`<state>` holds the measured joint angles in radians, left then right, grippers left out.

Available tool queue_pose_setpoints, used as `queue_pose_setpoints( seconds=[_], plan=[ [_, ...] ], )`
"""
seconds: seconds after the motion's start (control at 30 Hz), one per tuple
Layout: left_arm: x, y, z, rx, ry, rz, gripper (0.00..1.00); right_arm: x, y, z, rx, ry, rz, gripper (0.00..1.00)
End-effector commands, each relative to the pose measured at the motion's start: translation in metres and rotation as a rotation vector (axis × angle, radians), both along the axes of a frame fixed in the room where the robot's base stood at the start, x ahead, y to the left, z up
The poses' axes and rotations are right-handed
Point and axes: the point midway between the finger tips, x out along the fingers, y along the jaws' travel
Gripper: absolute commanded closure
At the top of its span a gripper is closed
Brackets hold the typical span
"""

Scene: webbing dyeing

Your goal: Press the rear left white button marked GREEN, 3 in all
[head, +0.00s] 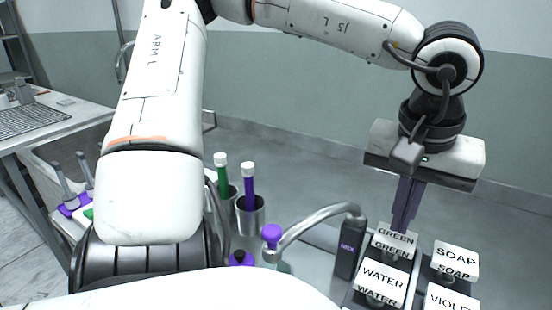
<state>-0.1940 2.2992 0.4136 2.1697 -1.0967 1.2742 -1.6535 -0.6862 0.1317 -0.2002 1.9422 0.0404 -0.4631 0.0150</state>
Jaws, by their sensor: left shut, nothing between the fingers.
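The rear left white button marked GREEN (393,242) stands in a block of white labelled buttons at the lower right of the head view. My left gripper (402,228) points straight down with its dark purple fingers shut and empty. Its fingertips are at the GREEN button's top, over the right part of it; I cannot tell whether they touch or press it. The WATER button (381,282) is in front of it, SOAP (456,259) is to its right, and a button reading VIOLE (450,299) is cut off by the lower edge. My right gripper is not in view.
A curved metal spout (318,217) and a dark NEX-marked post (348,250) stand just left of the buttons. Metal cups hold a green tube (222,177) and a purple tube (249,186). A side table (55,125) with a rack is at far left.

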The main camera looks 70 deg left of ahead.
Motion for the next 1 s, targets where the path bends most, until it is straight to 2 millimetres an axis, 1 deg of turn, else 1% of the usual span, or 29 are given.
queue_pose_setpoints(
  seconds=[0.17,0.73,0.8,1.0],
  plan=[
    [0.000,0.000,0.004,0.000,-0.001,0.000,1.00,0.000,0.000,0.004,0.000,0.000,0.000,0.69],
    [0.000,0.000,0.060,0.000,-0.001,0.000,1.00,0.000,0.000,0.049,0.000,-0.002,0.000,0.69],
    [0.000,0.000,0.062,0.000,-0.001,0.000,1.00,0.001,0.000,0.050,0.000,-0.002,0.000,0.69],
    [0.000,0.000,0.060,-0.001,-0.001,0.000,1.00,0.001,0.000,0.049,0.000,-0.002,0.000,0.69]
  ],
)
